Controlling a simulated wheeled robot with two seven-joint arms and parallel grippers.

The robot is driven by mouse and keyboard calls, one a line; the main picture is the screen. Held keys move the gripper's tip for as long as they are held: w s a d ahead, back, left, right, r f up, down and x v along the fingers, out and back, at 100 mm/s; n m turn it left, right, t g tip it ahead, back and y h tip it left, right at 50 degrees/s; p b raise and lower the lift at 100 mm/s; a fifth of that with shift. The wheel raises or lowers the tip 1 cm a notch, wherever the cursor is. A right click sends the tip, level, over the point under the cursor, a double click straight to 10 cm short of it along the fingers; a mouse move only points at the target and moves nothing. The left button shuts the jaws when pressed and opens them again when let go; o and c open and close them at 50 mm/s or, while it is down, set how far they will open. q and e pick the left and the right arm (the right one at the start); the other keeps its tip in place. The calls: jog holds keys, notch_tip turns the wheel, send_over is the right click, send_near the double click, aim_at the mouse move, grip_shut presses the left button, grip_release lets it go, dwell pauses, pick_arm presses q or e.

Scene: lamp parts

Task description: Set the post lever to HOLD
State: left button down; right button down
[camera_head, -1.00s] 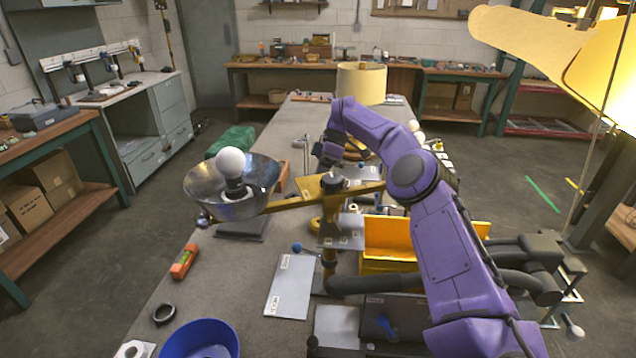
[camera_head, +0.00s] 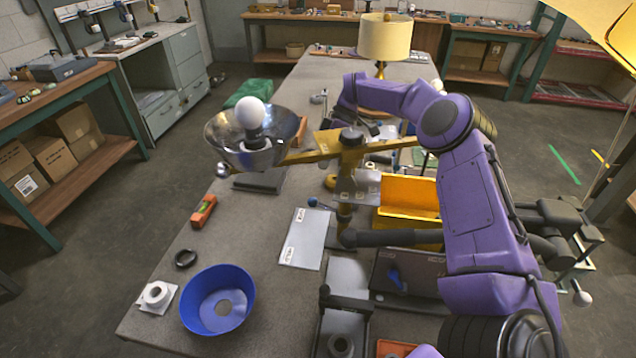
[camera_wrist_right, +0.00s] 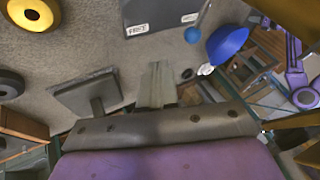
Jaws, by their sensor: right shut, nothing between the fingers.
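The post (camera_head: 350,165) stands mid-table and carries a yellow beam with a metal bowl and bulb on its left end. The lever's blue knob (camera_head: 312,201) sits low, left of the post, by the far edge of a grey labelled plate (camera_head: 305,240). In the right wrist view the blue knob (camera_wrist_right: 192,35) is beside the plate's FREE label (camera_wrist_right: 138,30). My right gripper (camera_wrist_right: 160,82) is shut and empty, apart from the knob. In the head view it is largely hidden behind the beam. My left gripper is out of view.
The metal bowl (camera_head: 225,145) overhangs the table's left side. A yellow bin (camera_head: 408,200) stands right of the post. A table lamp (camera_head: 385,40) stands at the back.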

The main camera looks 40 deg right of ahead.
aim_at(330, 209)
jog(key=s+a+f+p, duration=0.3)
jog(key=a+f, duration=0.1)
jog(key=a, duration=0.1)
jog(key=shift+s+p, duration=0.15)
jog(key=shift+p, duration=0.15)
jog(key=shift+f, duration=0.15)
